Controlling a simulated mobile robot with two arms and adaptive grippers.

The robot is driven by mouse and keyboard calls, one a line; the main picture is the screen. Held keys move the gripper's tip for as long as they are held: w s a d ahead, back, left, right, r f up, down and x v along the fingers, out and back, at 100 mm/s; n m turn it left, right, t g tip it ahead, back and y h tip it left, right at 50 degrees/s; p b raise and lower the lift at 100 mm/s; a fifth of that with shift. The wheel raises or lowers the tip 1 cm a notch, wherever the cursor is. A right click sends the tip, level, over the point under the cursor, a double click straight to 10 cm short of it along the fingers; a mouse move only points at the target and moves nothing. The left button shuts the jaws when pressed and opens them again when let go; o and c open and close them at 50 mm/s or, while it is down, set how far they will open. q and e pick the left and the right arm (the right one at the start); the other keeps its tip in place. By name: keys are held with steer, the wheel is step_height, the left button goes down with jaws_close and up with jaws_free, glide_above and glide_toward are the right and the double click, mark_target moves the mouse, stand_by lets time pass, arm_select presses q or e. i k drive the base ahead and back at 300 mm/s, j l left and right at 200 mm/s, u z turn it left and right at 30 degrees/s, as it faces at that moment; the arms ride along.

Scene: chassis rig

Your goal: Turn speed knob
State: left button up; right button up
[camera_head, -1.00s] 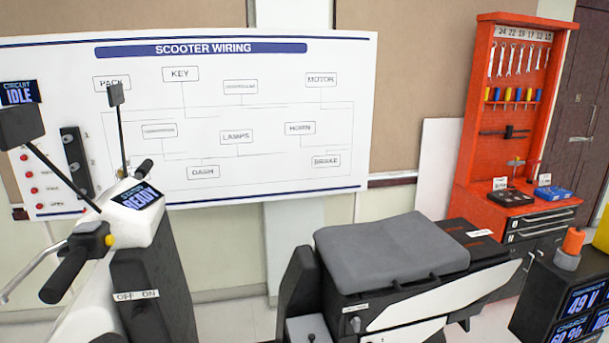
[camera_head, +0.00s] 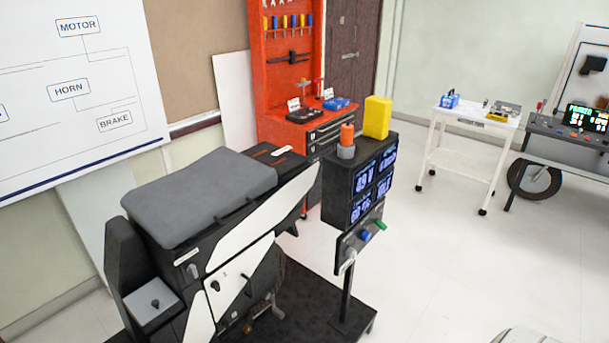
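No knob with a readable speed label is in view, and I cannot tell which control is the speed knob. A control panel (camera_head: 350,243) below the black display box carries small grey, blue (camera_head: 364,235) and green (camera_head: 381,225) parts. A grey test bench (camera_head: 560,135) at the right edge has a lit green and white display (camera_head: 586,117) and small controls too small to tell apart. Neither gripper is in view.
The scooter with its grey seat (camera_head: 205,195) stands on a dark platform at left. The black display box (camera_head: 343,190) bears an orange-and-grey part and a yellow block (camera_head: 377,117). A white cart (camera_head: 463,150) stands near the bench. The floor (camera_head: 445,250) between is clear.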

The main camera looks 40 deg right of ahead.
mark_target(349, 252)
steer(key=k+l+z, duration=0.1)
steer(key=l, duration=0.2)
steer(key=k+l+z, duration=0.1)
steer(key=k+l, duration=0.15)
steer(key=k+l+z, duration=0.1)
steer(key=l, duration=0.3)
steer(key=k+l, duration=0.15)
steer(key=l, duration=0.2)
steer(key=k+l+z, duration=0.15)
steer(key=l, duration=0.2)
steer(key=k+l+z, duration=0.1)
steer(key=l, duration=0.25)
steer(key=i+l, duration=0.1)
steer(key=l, duration=0.2)
steer(key=i+l+u, duration=0.15)
steer(key=l, duration=0.2)
steer(key=i+l, duration=0.1)
steer(key=l, duration=0.2)
steer(key=i+l+u, duration=0.1)
steer(key=l, duration=0.2)
